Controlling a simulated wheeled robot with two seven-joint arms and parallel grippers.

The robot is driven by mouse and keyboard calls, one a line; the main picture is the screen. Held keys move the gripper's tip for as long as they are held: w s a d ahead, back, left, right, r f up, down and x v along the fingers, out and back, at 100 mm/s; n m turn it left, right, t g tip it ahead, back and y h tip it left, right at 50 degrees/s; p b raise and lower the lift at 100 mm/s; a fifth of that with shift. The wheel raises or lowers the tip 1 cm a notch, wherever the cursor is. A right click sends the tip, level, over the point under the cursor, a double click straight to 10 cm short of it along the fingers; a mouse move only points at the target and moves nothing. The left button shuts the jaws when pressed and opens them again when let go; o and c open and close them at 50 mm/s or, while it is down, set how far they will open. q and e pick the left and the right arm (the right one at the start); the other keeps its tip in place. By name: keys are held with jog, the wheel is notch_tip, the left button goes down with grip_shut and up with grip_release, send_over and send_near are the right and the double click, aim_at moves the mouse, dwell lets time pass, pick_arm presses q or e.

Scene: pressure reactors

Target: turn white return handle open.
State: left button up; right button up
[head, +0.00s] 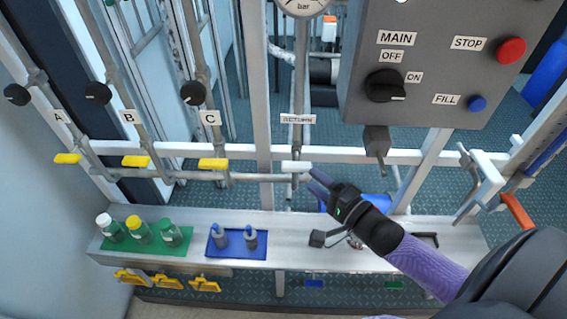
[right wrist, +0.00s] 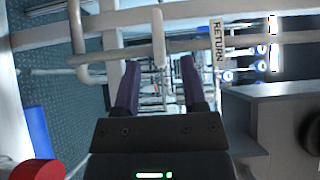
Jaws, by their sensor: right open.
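The white return handle (head: 296,167) sits on the pipe below the RETURN label (head: 297,120), level with the row of yellow handles. It lies sideways in the head view. In the right wrist view the white handle (right wrist: 158,35) shows ahead of my fingers, in line with the gap between them. My right gripper (head: 313,180) is open and empty, with its purple fingertips just right of and below the handle. The right wrist view shows the two fingers (right wrist: 158,85) apart. I cannot tell whether they touch the handle. My left gripper is not in view.
Yellow handles (head: 213,164) line the pipes at left. The grey control box (head: 440,60) with a red STOP button (head: 510,50) hangs above right. Below, a bench (head: 290,255) holds bottles on a green mat (head: 145,245) and small items on a blue mat (head: 237,246).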

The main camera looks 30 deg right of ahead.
aim_at(303, 171)
jog(key=b+x, duration=0.1)
jog(key=x, duration=0.5)
jog(key=shift+w, duration=0.25)
grip_shut()
